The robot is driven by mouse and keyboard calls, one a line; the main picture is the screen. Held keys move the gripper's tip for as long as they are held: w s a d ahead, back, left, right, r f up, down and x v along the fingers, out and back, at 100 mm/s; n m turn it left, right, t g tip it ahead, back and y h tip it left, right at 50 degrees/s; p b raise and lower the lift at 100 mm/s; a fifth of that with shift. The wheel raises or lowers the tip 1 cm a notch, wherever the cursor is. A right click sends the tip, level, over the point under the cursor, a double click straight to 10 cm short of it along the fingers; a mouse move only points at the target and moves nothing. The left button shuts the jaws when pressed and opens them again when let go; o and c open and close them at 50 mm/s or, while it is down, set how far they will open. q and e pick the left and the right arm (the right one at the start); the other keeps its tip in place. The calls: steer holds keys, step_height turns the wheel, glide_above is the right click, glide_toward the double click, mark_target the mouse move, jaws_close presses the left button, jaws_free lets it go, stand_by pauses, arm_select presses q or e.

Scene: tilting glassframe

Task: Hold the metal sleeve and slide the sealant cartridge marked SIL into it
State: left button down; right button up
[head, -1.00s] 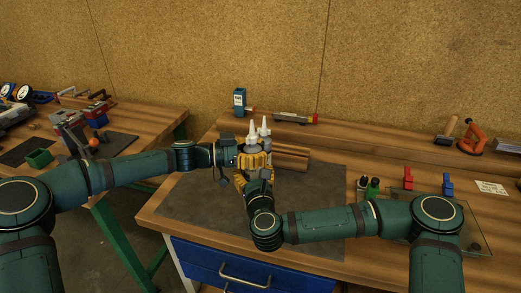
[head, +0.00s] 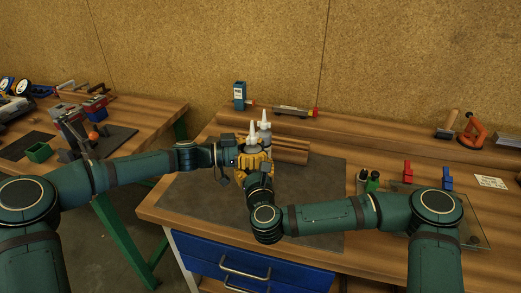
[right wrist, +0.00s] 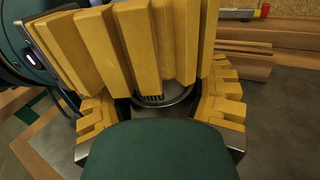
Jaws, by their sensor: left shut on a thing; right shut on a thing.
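A cartridge with a white nozzle (head: 252,133) stands upright in my left gripper (head: 247,157), whose yellow fingers cover most of its body. My right gripper (head: 260,170) is just below and in front. In the right wrist view, my right gripper's yellow fingers (right wrist: 163,120) flank a round metal rim, apparently the metal sleeve (right wrist: 178,108). My left gripper's fingers (right wrist: 150,45) stand above that rim. How far the cartridge is inside the sleeve is hidden. A second white-nozzled cartridge (head: 264,122) stands behind. No SIL marking is readable.
Brown wooden profiles (head: 292,150) lie right of the grippers on the dark mat (head: 325,190). The mat's right part is clear.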

arm_select(q)
steer(key=shift+f, duration=0.2)
steer(key=shift+c, duration=1.7)
jaws_free()
steer(key=shift+s+f, duration=0.1)
arm_select(e)
steer(key=shift+a, duration=0.1)
arm_select(q)
step_height(320, 180, up, 11)
steer(key=shift+f, duration=0.15)
arm_select(e)
steer(key=o, duration=1.4)
steer(key=shift+c, duration=0.2)
steer(key=shift+s, duration=0.1)
